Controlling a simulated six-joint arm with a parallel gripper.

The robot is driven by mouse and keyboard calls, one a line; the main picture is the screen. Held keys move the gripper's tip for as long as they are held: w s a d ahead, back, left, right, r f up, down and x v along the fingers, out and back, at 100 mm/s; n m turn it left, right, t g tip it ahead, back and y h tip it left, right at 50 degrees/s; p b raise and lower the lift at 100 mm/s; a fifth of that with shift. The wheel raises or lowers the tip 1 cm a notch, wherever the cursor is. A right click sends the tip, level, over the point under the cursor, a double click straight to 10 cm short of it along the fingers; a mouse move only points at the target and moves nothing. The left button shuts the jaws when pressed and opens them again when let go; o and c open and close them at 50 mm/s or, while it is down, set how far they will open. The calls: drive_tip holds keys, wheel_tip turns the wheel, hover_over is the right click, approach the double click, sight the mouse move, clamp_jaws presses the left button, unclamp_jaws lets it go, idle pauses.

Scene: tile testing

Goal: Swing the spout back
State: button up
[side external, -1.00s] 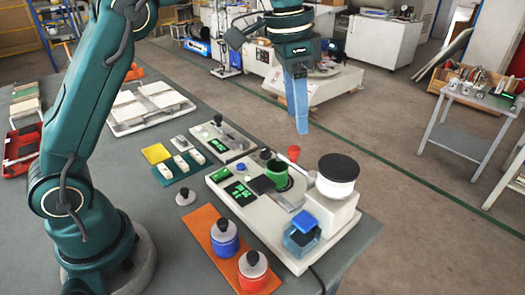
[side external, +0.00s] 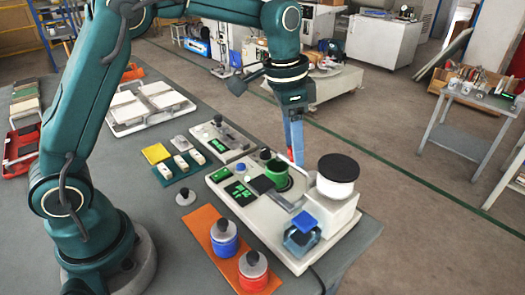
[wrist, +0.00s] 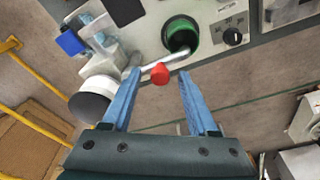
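The spout is a grey metal bar with a red knob (wrist: 160,74) at its end. In the wrist view the bar (wrist: 184,60) runs from the machine past the edge of a green cup (wrist: 181,37). The cup also shows in the side view (side external: 277,172). My gripper (wrist: 158,72) is open, with its two blue fingers on either side of the red knob and a gap to each. In the side view my gripper (side external: 295,160) is at the machine's far edge, and its fingers mostly hide the knob.
The machine (side external: 260,221) carries a white container with a black lid (side external: 338,169) and a blue-topped clear box (side external: 303,232). An orange mat (side external: 206,224) holds a blue jar (side external: 224,238) and a red jar (side external: 253,270). Open floor lies beyond the table edge.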

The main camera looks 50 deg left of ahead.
clamp_jaws()
drive_tip(key=shift+w, duration=0.1)
drive_tip(key=shift+w+d, duration=0.1)
drive_tip(key=shift+w, duration=0.55)
drive_tip(key=shift+w, duration=0.1)
drive_tip(key=shift+w+d, duration=0.25)
drive_tip(key=shift+w, duration=0.4)
